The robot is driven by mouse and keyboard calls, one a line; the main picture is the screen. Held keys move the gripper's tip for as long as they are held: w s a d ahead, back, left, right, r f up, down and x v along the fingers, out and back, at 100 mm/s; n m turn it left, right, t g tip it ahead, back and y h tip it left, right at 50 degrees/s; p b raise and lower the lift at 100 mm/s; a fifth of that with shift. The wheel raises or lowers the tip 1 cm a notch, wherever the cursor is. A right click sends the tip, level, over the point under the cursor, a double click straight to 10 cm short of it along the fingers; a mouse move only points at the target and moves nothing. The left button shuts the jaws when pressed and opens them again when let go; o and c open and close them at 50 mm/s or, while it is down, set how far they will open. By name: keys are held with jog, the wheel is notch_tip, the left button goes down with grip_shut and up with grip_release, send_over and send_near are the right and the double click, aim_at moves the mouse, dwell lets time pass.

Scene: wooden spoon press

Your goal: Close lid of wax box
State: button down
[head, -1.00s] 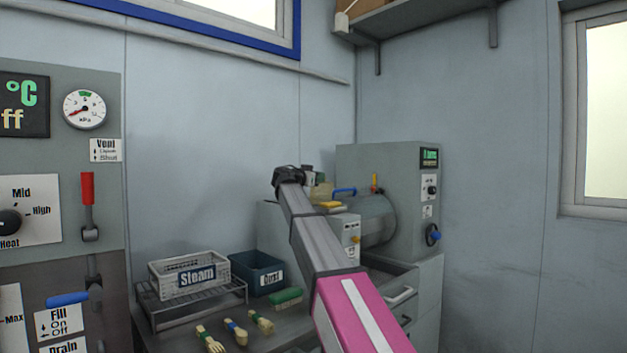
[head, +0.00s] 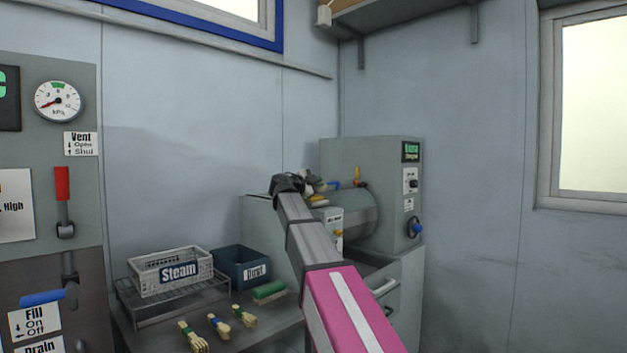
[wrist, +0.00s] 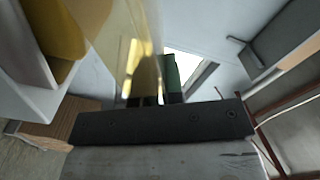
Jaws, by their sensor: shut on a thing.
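My gripper (head: 308,183) is at the far end of my arm, above a grey box-shaped unit beside the drum machine. In the wrist view, a clear yellowish panel (wrist: 130,45), which looks like the wax box lid, runs up from between the green finger parts, and my gripper (wrist: 152,88) appears shut on its edge. A white container with yellow contents (wrist: 55,45), seemingly the wax box, shows at the left of that view. In the head view my gripper and arm hide much of this spot, so the lid's angle is unclear.
A drum machine (head: 375,155) with a blue knob stands right of the gripper. A white Steam basket (head: 168,272) on a rack, a dark blue bin (head: 240,265), a green brush (head: 269,291) and several wooden utensils lie on the bench. A shelf is overhead.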

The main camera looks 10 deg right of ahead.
aim_at(321, 209)
jog(key=f, duration=0.1)
jog(key=s+f, duration=0.1)
jog(key=d, duration=0.1)
jog(key=shift+s+f, duration=0.25)
jog(key=shift+f, duration=0.15)
jog(key=shift+s+d+f, duration=0.1)
jog(key=shift+f, duration=0.55)
jog(key=shift+s+d+f, duration=0.1)
jog(key=shift+f, duration=0.65)
jog(key=c, duration=1.2)
grip_release()
jog(key=shift+c, duration=0.2)
jog(key=shift+a, duration=0.1)
jog(key=shift+w, duration=0.15)
jog(key=v, duration=1.1)
jog(key=shift+s, duration=0.2)
